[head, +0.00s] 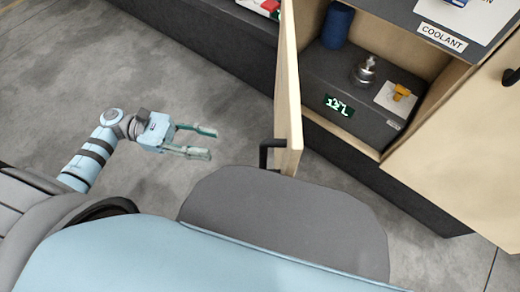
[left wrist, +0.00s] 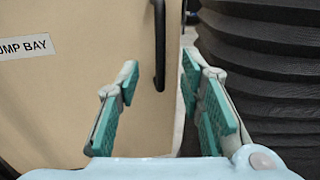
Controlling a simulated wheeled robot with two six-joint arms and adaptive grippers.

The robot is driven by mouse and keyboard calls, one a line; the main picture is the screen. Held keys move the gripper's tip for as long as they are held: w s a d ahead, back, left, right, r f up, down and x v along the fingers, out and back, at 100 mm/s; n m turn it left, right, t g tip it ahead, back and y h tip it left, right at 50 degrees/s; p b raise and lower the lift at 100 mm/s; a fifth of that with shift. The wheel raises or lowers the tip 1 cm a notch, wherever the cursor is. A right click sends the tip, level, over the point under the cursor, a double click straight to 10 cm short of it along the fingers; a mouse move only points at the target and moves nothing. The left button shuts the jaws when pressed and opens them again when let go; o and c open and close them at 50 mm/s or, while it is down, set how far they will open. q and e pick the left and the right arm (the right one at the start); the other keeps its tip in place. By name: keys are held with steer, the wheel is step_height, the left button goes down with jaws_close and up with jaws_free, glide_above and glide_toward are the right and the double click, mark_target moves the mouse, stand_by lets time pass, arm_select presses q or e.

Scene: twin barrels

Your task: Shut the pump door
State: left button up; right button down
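The pump door (head: 290,85) is a pale wooden panel standing open, seen nearly edge-on in the head view. Its black handle (head: 268,152) is near its near end, on the side facing my left gripper. My left gripper (head: 210,143) is open and empty, left of the handle and apart from it. In the left wrist view the door face (left wrist: 75,95) carries a label partly reading "UMP BAY" (left wrist: 28,46). The black handle (left wrist: 160,45) shows there beyond the open fingers (left wrist: 163,75). My right gripper is not in view.
A closed wooden door (head: 460,145) is at right. Grey floor (head: 120,60) left of the door is clear.

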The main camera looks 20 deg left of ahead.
mark_target(263, 155)
arm_select(q)
steer(key=d, duration=0.9)
steer(key=w+d, duration=0.1)
steer(key=d, duration=0.4)
steer(key=shift+r, duration=0.1)
jaws_close()
